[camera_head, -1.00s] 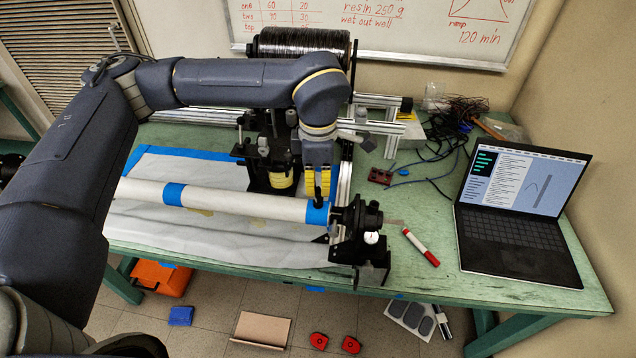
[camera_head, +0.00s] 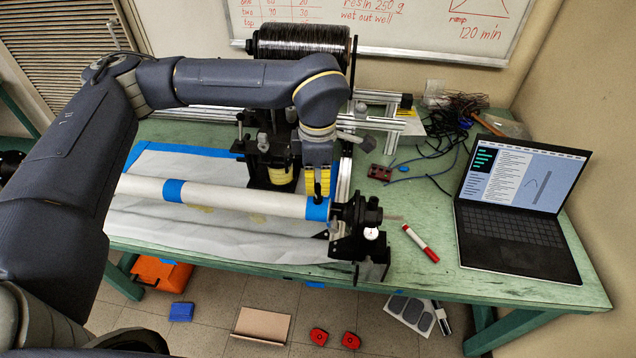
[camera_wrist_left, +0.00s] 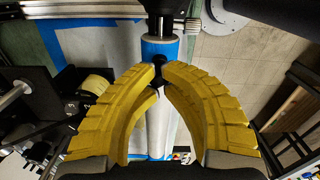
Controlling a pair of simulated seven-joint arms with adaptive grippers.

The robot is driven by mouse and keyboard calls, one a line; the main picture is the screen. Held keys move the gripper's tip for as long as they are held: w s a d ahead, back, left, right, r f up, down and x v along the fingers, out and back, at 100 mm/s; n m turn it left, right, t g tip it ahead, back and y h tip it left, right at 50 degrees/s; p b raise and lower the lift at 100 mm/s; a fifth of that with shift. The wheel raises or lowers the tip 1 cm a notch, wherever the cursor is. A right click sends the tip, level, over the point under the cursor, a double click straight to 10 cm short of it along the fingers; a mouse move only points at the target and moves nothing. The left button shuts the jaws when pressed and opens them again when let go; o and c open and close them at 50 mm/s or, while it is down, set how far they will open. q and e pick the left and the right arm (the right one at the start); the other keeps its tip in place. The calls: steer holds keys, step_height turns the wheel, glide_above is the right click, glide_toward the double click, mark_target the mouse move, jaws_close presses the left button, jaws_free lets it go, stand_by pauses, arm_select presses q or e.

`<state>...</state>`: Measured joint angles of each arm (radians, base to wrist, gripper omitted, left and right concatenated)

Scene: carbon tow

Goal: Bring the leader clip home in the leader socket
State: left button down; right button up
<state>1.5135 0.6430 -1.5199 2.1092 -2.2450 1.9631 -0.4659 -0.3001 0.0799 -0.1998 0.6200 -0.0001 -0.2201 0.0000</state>
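My left gripper (camera_head: 318,192) reaches down over the right end of the white tube (camera_head: 245,198), at its blue band (camera_head: 316,209). In the left wrist view its yellow fingers (camera_wrist_left: 158,70) curve together at the tips, shut on a small black piece, apparently the leader clip (camera_wrist_left: 156,90). The piece sits at the blue band, close against or in a dark fitting there, apparently the leader socket. The fingertips hide most of this contact, so I cannot tell whether the clip is seated. My right gripper is not in view.
A black chuck (camera_head: 358,220) holds the tube's right end. A dark tow spool (camera_head: 302,42) and a black carriage (camera_head: 268,165) stand behind the tube. A red marker (camera_head: 420,244) and an open laptop (camera_head: 515,210) lie to the right, with bare green table between.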

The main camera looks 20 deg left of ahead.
mark_target(318, 187)
arm_select(q)
step_height(318, 187, up, 14)
steer(key=shift+r, duration=0.25)
stand_by(0.8)
stand_by(0.7)
